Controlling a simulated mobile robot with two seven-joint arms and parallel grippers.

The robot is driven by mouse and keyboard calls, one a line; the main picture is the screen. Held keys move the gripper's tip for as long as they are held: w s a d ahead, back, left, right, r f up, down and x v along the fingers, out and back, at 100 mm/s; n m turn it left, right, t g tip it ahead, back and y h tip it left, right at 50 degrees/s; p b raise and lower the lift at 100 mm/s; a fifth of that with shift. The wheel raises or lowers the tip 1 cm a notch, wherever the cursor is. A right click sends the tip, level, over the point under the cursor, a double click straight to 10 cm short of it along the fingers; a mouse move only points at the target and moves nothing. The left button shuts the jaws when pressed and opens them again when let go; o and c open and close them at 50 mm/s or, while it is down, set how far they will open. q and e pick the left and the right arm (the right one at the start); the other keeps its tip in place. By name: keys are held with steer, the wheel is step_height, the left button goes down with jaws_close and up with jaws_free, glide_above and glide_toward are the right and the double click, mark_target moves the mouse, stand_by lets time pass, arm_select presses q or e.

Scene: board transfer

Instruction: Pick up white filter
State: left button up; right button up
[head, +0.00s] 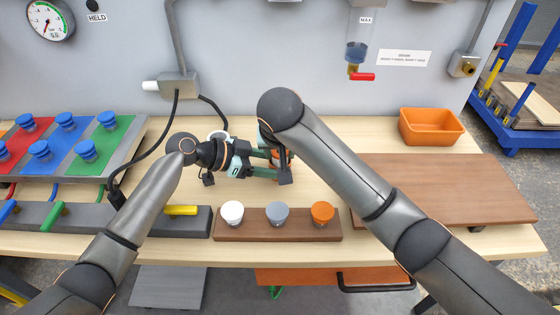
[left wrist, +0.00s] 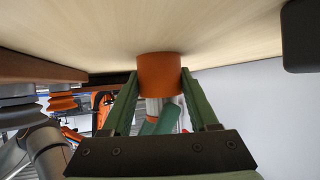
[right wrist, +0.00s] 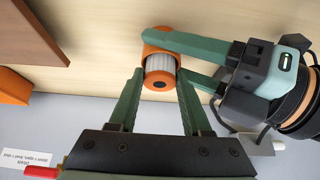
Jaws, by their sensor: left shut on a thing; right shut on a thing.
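The white filter (right wrist: 161,62) has a pleated body and an orange end with a dark centre, seen in the right wrist view. Its far end meets a wider orange part (left wrist: 159,74), which appears against or close to the tabletop. My left gripper (head: 276,165) comes from the left and is shut around this orange part. My right gripper (right wrist: 160,75) comes from above, shut on the filter's near end. In the head view my right arm and the grippers hide most of the filter; only a little orange (head: 281,157) shows.
A brown strip (head: 250,232) with white, grey and orange caps lies in front. A brown board (head: 445,190) and an orange bin (head: 431,127) are at right. Coloured panels with blue knobs (head: 87,150) and a black cable are at left. A wall stands behind.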

jaws_close()
steer(key=shift+r, duration=0.1)
step_height(320, 180, up, 10)
stand_by(0.4)
arm_select(q)
steer(key=o, duration=1.1)
steer(key=shift+c, duration=0.2)
